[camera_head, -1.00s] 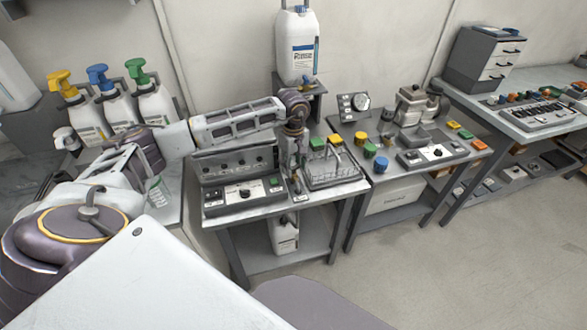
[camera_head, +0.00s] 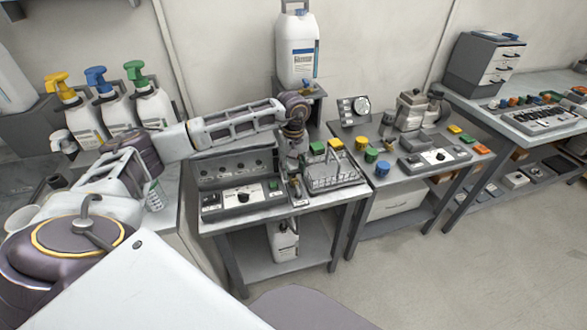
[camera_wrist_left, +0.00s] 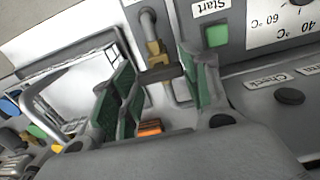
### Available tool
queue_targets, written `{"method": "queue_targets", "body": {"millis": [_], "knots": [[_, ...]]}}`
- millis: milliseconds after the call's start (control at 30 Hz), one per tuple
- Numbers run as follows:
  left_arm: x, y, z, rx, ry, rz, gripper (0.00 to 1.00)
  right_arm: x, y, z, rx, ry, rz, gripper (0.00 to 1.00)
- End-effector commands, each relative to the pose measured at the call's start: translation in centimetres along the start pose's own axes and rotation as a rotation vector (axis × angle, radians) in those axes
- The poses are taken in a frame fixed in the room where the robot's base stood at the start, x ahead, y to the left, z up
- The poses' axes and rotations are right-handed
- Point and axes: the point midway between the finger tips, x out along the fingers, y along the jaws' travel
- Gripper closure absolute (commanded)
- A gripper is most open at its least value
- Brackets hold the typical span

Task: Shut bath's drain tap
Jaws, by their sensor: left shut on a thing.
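The bath's drain tap (camera_wrist_left: 155,50) shows in the left wrist view as a brass body on a grey pipe, with a dark handle (camera_wrist_left: 162,74) across it. My left gripper (camera_wrist_left: 163,82) has its green-padded fingers on either side of the handle and is shut on it. In the head view my left gripper (camera_head: 294,176) points down at the right end of the bath's control panel (camera_head: 243,197); the tap is mostly hidden there. The panel's green Start button (camera_wrist_left: 216,35) is beside the right finger. My right gripper is not in view.
A wire rack (camera_head: 335,176) stands close to the right of the gripper. A white canister (camera_head: 299,50) stands behind on a raised shelf. Pump bottles (camera_head: 154,103) are at the left. A second bench (camera_head: 410,175) with coloured knobs stands to the right.

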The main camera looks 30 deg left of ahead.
Motion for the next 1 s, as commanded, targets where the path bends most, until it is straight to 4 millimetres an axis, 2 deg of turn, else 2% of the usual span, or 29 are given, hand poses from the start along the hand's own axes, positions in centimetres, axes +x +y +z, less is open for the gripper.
{"method": "queue_targets", "body": {"millis": [133, 167, 333, 733, 1000], "knots": [[-0.2, 0.1, -0.1, 0.001, 0.002, 0.003, 0.78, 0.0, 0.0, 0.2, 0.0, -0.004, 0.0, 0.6], [-0.2, 0.1, -0.1, 0.001, 0.002, 0.003, 0.52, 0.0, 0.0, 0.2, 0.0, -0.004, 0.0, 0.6], [-0.1, 0.1, -0.1, 0.0, 0.002, 0.002, 0.32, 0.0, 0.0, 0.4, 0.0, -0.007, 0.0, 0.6], [-0.2, 0.0, 0.0, 0.0, 0.001, 0.001, 0.32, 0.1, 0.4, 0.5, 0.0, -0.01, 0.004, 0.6], [-2.1, 0.1, -0.1, -0.001, 0.002, 0.002, 0.32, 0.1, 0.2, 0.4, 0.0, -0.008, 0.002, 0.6]]}}
